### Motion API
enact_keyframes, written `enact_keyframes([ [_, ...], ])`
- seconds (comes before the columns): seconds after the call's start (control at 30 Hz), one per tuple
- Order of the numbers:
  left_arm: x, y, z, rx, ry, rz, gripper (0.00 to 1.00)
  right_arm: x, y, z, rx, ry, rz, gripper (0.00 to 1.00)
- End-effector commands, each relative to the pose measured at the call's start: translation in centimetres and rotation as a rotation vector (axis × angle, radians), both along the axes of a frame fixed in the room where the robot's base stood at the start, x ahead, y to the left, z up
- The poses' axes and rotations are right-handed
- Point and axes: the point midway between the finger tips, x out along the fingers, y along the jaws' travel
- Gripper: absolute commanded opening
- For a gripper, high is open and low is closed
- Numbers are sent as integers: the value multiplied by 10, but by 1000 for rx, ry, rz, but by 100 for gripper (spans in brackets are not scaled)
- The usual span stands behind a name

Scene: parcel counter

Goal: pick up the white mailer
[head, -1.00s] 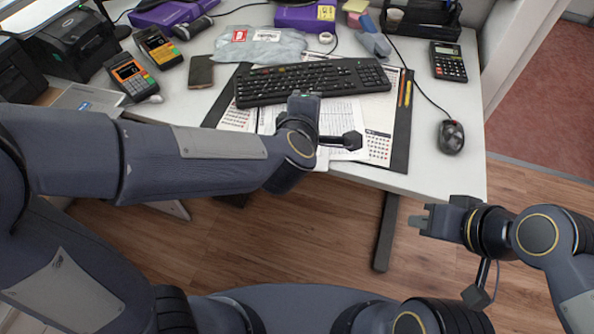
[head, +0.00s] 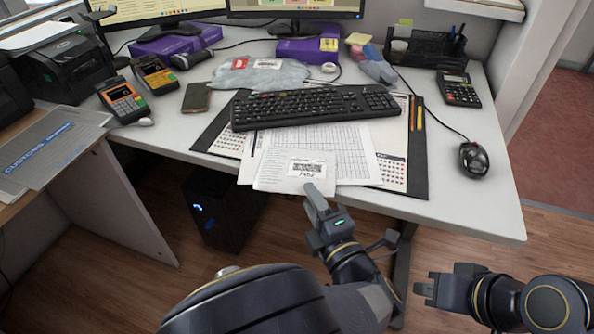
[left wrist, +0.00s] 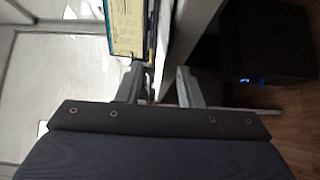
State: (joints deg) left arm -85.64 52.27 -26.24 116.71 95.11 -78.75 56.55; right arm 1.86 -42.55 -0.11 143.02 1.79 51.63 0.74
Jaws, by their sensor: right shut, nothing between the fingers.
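The white mailer (head: 275,172) with a black-and-white barcode label lies flat on the papers at the desk's front edge, its near side sticking out past the edge. My left gripper (head: 317,196) is at the mailer's near right corner and overlaps it in the head view; I cannot tell whether they touch. In the left wrist view the two fingers of my left gripper (left wrist: 160,88) are spread apart. A thin pale strip shows between them, too blurred to identify. My right gripper (head: 424,288) is shut and empty, off to the right in front of the desk.
A black keyboard (head: 315,106) lies behind the mailer. A grey mailer (head: 258,74) lies further back. A mouse (head: 473,159) and calculator (head: 458,88) are at right, card terminals (head: 122,98) at left. A dark computer tower (head: 222,207) stands below. Open floor lies in front.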

Motion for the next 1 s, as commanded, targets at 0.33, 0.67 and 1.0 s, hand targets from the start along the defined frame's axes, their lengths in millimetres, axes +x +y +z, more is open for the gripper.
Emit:
enact_keyframes([
  [0.33, 18, 7, 0, -1, 2, -2, 34, 0, 0, -4, 0, 0, 0, 0],
  [0.67, 18, 7, 0, -1, 2, -2, 0, 0, 0, -4, 0, 0, 0, 0],
  [1.0, 18, 7, 1, 0, 1, -2, 0, 0, 0, -3, 0, 0, 0, 0],
])
